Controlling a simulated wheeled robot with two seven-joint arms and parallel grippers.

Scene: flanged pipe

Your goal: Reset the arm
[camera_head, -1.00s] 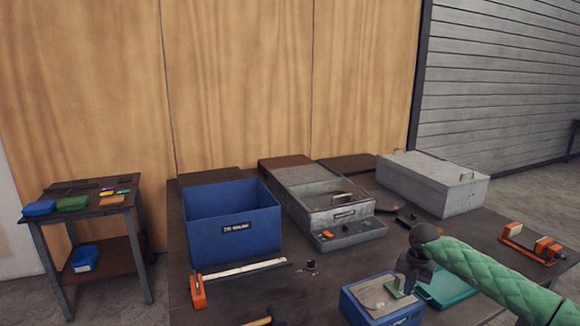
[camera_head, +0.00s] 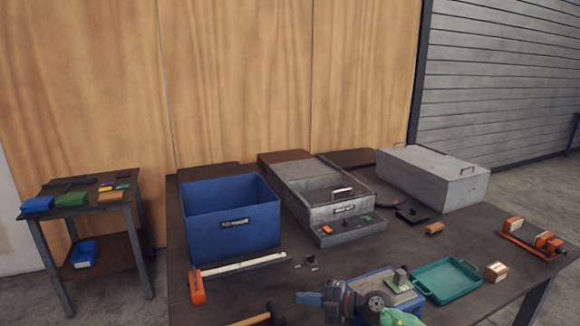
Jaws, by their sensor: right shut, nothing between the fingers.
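My right gripper (camera_head: 308,298) shows at the bottom centre of the head view, pointing left over the near part of the table. Its fingers are shut with nothing between them. A bit of my green-sleeved right arm shows at the bottom edge. The gripper and wrist cover part of a blue box with a grey top (camera_head: 408,299), and I cannot tell if they touch it. My left gripper is not in view.
On the dark table (camera_head: 480,236) stand a blue bin (camera_head: 235,236), a grey machine with a button panel (camera_head: 345,232), a grey lidded box (camera_head: 440,185), a teal tray (camera_head: 447,291), an orange clamp (camera_head: 197,286) and a hammer (camera_head: 252,320). A side table (camera_head: 90,210) stands left.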

